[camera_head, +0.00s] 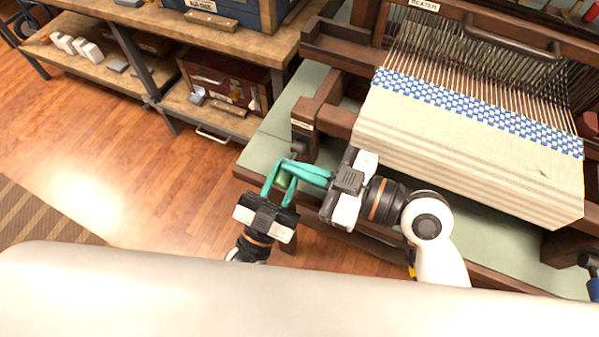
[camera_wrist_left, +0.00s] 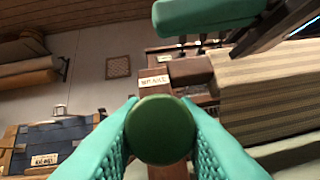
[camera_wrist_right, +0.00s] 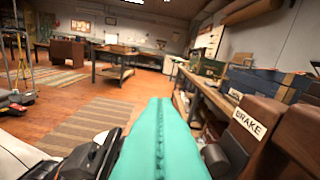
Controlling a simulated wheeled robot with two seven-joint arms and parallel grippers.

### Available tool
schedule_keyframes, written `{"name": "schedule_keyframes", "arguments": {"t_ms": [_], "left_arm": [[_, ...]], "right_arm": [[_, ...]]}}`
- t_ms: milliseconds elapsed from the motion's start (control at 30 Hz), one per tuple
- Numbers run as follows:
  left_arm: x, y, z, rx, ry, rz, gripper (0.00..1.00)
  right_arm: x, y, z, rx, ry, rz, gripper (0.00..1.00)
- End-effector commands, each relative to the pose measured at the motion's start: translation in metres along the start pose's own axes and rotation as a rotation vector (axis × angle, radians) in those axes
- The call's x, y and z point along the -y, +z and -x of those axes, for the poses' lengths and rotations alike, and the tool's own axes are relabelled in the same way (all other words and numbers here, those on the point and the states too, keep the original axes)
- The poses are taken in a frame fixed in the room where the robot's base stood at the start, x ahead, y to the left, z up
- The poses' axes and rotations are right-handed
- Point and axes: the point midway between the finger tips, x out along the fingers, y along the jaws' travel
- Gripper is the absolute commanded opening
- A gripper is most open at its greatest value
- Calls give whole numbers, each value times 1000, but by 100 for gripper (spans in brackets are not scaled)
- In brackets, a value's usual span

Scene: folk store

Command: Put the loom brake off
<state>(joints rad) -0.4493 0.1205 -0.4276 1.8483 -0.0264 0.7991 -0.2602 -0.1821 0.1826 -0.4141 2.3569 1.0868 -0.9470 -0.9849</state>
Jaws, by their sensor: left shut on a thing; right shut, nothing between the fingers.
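The loom brake's label (camera_wrist_right: 250,122) shows on a brown wooden post in the right wrist view. In the head view the labelled post (camera_head: 303,128) is at the loom's front left corner. A round dark green knob (camera_wrist_left: 160,130) sits between the teal fingers of my left gripper in the left wrist view. My left gripper (camera_head: 281,176) is shut on it, in front of the post. My right gripper (camera_head: 288,166) is shut and empty, its fingers pointing left just over the left one. The knob's link to the brake is hidden.
The loom's striped cloth (camera_head: 470,155) and wooden frame fill the right side. A shelf bench (camera_head: 200,105) with boxes stands behind on the left. Wooden floor (camera_head: 130,170) is free at left. My two grippers are very close together.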

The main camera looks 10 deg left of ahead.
Motion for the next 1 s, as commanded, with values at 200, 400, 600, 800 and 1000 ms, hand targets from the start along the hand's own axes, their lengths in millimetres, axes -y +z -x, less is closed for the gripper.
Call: {"name": "schedule_keyframes", "arguments": {"t_ms": [200, 400, 600, 800, 1000], "left_arm": [[0, 0, 0, -1, -1, 1, 0], [0, 0, 0, -1, -1, 1, 0], [0, 0, 0, -1, -1, 1, 0], [0, 0, 0, -1, -1, 1, 0], [0, 0, 0, 0, -1, 1, 0]], "right_arm": [[0, -31, -7, -1, 0, -6, 0], [0, -40, -9, -1, 0, -2, 0], [0, -40, -9, -1, 0, -2, 0], [-1, -45, -10, -3, 2, 25, 0], [-2, -53, -11, -7, -3, 60, 0]]}}
